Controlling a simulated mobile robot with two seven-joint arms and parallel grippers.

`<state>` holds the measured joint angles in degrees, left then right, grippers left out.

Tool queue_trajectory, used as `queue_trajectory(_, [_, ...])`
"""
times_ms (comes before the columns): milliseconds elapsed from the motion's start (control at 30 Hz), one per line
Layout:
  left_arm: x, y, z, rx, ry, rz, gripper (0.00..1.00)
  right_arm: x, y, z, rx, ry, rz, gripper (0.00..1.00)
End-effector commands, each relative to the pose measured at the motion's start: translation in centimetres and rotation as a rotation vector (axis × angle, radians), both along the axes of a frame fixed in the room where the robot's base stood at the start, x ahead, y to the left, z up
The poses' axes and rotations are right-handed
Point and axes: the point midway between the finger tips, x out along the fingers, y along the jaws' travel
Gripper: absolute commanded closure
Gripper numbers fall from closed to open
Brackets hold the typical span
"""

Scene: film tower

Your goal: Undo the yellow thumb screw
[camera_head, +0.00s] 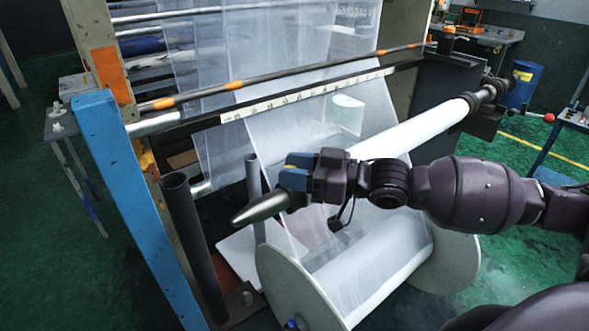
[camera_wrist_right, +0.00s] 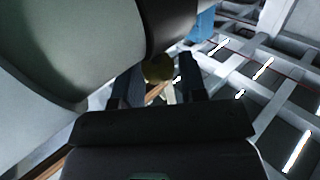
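The yellow thumb screw (camera_wrist_right: 158,68) shows dark yellow and shaded in the right wrist view, below a dark rounded part. It lies between the fingertips of my right gripper (camera_wrist_right: 160,83). The two dark fingers stand apart, with a gap visible at the screw's right, so the gripper looks open around it. Whether a finger touches it I cannot tell. In the head view my right gripper (camera_head: 297,173), with blue on its fingers, is at the near end of the white roller, by the grey metal cone (camera_head: 262,208). The screw is hidden there. My left gripper is out of view.
A white roller (camera_head: 415,128) runs back to the right. Below it is a large film spool (camera_head: 375,265) with round flanges. A blue post (camera_head: 125,190) and dark upright tubes (camera_head: 190,235) stand at the left. Clear film (camera_head: 285,110) hangs behind.

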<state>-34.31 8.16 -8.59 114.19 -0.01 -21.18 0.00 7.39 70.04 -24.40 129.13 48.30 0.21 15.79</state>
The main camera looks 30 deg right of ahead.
Motion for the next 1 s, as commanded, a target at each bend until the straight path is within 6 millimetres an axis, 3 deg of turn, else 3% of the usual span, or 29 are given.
queue_trajectory(100, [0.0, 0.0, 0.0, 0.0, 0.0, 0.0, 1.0, 0.0, 0.0, 0.0, 0.0, 0.0, 0.0, 0.48])
queue_trajectory(467, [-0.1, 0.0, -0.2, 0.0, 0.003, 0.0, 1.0, -0.3, -0.4, -0.1, -0.001, 0.001, -0.002, 0.48])
queue_trajectory(1000, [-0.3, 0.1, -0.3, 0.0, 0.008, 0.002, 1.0, -4.4, -4.8, -0.1, -0.002, 0.003, -0.004, 0.48])
